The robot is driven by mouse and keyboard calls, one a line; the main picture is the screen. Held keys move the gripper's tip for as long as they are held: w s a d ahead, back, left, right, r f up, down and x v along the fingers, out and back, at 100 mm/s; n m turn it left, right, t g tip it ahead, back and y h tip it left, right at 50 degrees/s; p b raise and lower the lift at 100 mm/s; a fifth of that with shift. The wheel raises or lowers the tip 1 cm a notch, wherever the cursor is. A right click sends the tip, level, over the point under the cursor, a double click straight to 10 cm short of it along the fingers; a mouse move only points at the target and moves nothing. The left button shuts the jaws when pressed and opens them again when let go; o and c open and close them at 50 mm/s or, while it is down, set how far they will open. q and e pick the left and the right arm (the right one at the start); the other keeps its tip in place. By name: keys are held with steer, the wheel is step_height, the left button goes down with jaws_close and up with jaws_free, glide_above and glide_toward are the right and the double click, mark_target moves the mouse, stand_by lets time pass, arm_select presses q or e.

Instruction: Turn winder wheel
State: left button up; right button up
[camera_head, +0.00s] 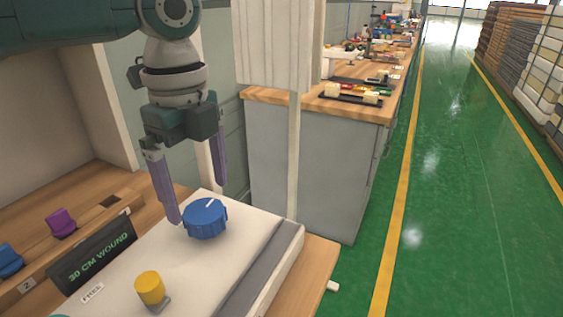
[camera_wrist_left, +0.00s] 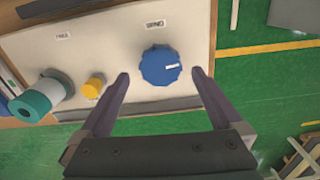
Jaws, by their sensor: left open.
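The winder wheel is a blue ridged knob (camera_head: 205,218) with a white mark, standing on a white panel (camera_head: 225,252). It also shows in the left wrist view (camera_wrist_left: 160,66). My left gripper (camera_head: 197,195) points down over the panel, with its two purple fingers wide apart. In the left wrist view its fingertips (camera_wrist_left: 160,75) lie on either side of the blue knob, with a gap on both sides, and nothing is held. I cannot tell from the pictures how high the fingertips are above the panel. My right gripper is not in view.
A yellow knob (camera_head: 150,289) stands on the panel near a "FREE" label. A black sign (camera_head: 92,254) reads "30 CM WOUND". Purple (camera_head: 61,222) and blue (camera_head: 9,260) pieces sit on the wooden rack. A teal-and-white cylinder (camera_wrist_left: 40,98) is beside the yellow knob. Green floor lies right.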

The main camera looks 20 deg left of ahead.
mark_target(203, 210)
arm_select(q)
steer(key=shift+f, duration=1.7)
steer(key=shift+c, duration=0.2)
